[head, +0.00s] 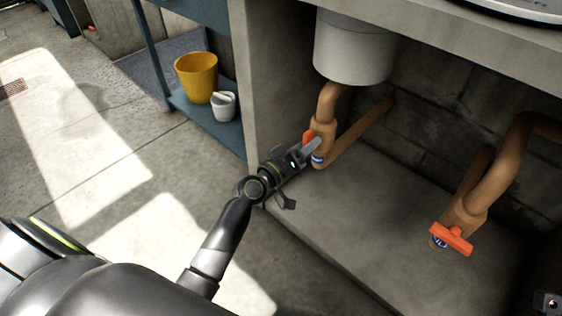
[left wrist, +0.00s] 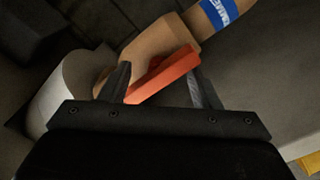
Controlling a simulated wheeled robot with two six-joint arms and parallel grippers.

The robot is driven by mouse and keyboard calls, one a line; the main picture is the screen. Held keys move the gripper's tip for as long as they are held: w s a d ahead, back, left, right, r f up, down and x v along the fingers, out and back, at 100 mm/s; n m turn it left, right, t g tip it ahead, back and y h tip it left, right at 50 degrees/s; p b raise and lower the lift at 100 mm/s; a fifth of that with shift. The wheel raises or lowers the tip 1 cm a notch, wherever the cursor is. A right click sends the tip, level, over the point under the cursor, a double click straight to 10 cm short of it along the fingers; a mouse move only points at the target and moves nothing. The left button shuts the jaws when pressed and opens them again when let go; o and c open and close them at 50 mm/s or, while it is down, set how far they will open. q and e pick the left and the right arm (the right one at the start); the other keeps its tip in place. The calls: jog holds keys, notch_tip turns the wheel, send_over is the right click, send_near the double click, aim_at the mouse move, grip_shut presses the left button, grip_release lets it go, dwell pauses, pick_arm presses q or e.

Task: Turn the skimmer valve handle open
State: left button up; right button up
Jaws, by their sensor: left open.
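The left valve is a tan pipe fitting (head: 326,129) under the white canister, with a red handle (head: 307,138) partly hidden by my gripper. Its blue label, partly readable as "MME", shows in the left wrist view (left wrist: 222,12). My left gripper (head: 309,150) is open at this valve. In the left wrist view the red handle (left wrist: 165,73) lies slantwise between the two fingers of my gripper (left wrist: 160,78). I cannot tell whether either finger touches it. A dark part, possibly of my right gripper, shows at the bottom right corner; its fingers are hidden.
A second valve with a red handle (head: 451,239) stands on the pit floor to the right. The white canister (head: 352,49) hangs above the left valve. A concrete side wall (head: 262,82) rises left of it. A yellow bucket (head: 197,77) and white pail (head: 223,106) stand on a blue shelf.

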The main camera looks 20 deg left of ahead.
pick_arm(q)
jog(key=v, duration=1.6)
jog(key=shift+s+b, duration=0.3)
jog(key=shift+b, duration=0.1)
jog(key=shift+a, duration=0.1)
